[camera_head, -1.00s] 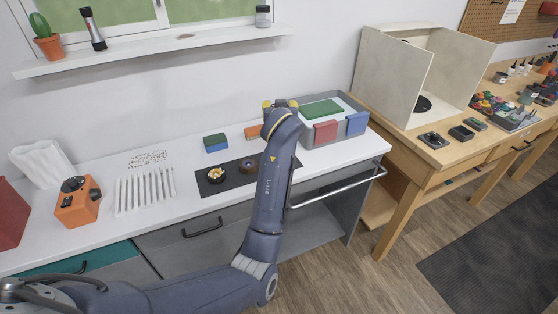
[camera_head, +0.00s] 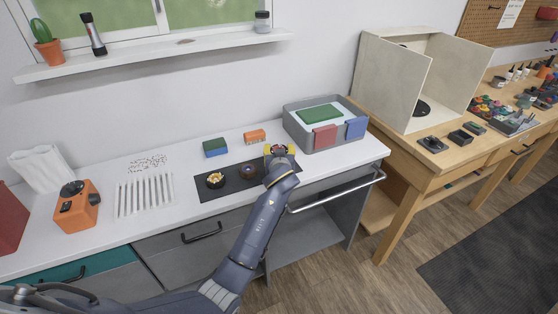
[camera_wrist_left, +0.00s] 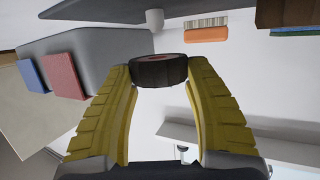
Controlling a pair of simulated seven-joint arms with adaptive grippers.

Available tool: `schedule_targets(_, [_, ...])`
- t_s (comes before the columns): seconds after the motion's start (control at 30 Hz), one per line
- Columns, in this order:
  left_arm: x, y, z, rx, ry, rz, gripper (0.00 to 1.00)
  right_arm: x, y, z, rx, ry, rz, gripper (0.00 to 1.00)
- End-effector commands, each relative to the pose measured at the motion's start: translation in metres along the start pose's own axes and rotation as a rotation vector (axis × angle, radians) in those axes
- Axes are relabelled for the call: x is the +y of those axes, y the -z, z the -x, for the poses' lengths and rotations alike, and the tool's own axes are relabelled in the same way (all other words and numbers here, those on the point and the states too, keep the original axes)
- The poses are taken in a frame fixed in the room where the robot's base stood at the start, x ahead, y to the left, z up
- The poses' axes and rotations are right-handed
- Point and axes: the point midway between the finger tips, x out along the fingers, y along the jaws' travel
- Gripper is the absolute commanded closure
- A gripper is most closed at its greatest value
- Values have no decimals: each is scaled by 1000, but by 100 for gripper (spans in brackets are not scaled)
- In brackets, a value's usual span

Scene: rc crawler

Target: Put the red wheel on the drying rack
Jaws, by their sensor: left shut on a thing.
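My left gripper (camera_head: 280,152) is over the right end of the dark mat (camera_head: 206,193), its yellow fingers shut on a wheel. In the left wrist view the fingers (camera_wrist_left: 163,90) hold the red wheel (camera_wrist_left: 160,72), a black tyre with a reddish hub, near their tips. In the head view the gripper mostly hides it. The drying rack (camera_head: 143,196), a white slatted tray, lies on the counter left of the mat; no wheel is on it. My right gripper is out of view.
A wheel with a yellow hub (camera_head: 215,180) and a brownish-hubbed wheel (camera_head: 247,171) sit on the mat. An orange machine (camera_head: 77,209) stands left of the rack. Behind the mat are a green-and-blue sponge (camera_head: 215,147), an orange brush (camera_head: 255,136) and a grey tub (camera_head: 328,144).

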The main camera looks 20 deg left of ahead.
Motion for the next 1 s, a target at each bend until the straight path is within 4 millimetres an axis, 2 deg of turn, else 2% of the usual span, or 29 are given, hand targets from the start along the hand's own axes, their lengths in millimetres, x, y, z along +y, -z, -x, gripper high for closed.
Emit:
schedule_targets(0.23, [0, -9, -3, -1, 0, -1, 75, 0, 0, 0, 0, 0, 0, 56])
schedule_targets(0.53, [0, -40, -12, -3, 1, -2, 75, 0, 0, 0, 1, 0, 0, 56])
schedule_targets(0.73, [0, -45, -13, -8, 0, -1, 74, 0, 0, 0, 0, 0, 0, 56])
schedule_targets(0.77, [0, -46, -13, -9, 0, -2, 42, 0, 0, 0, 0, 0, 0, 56])
schedule_targets(0.9, [0, -44, -12, -7, 0, -2, 25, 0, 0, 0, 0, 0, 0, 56])
schedule_targets(1.0, [0, -43, -12, -5, 0, -1, 23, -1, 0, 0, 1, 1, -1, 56])
